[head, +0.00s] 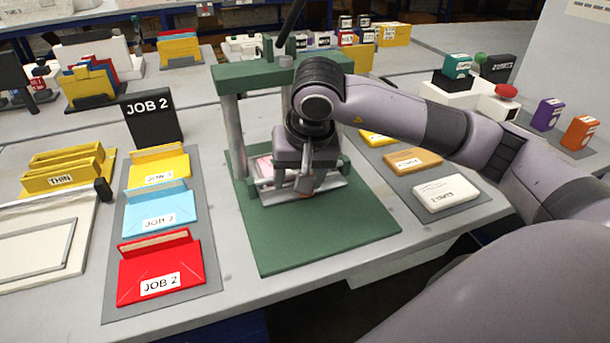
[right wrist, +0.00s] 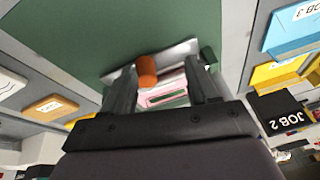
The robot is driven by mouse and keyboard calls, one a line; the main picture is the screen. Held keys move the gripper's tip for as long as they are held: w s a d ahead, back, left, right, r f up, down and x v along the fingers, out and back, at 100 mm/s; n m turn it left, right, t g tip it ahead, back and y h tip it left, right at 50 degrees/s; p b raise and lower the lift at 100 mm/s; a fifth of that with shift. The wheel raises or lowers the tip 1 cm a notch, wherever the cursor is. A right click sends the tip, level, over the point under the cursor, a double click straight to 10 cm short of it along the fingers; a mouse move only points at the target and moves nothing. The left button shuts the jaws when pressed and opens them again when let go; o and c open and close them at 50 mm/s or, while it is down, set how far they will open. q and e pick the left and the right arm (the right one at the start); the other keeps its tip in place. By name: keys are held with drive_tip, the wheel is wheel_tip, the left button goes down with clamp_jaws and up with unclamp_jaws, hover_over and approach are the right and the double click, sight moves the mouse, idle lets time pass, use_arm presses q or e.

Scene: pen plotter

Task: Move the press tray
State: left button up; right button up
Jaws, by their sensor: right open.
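The green press (head: 250,72) stands on a green base plate (head: 315,235) in the middle of the table. Its silvery press tray (head: 275,196) sits low between the posts, with something pink (head: 263,167) on it. My right gripper (head: 306,190) is over the tray's front, pointing down. In the right wrist view, the open fingers (right wrist: 163,82) straddle the area of an orange knob (right wrist: 147,68) at the tray (right wrist: 180,52). The knob is nearer the left finger in that view; I cannot tell whether they touch. My arm hides part of the tray. My left gripper is not in view.
Left of the press are yellow, light blue and red (head: 160,272) envelopes on a grey mat (head: 115,300) with a black JOB 2 sign (head: 152,118). Right of it are small packs (head: 447,194) on another mat. The front of the green base plate is clear.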

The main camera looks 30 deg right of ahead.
drive_tip(key=shift+h, duration=0.7)
drive_tip(key=shift+w+d+f, duration=0.6)
drive_tip(key=shift+d+f, duration=0.1)
drive_tip(key=shift+f, duration=0.15)
drive_tip(key=shift+w+d+f, duration=0.6)
drive_tip(key=shift+d+f, duration=0.05)
drive_tip(key=shift+f, duration=0.2)
drive_tip(key=shift+w+d+f, duration=0.6)
drive_tip(key=shift+d+f, duration=0.1)
drive_tip(key=shift+f, duration=0.15)
clamp_jaws()
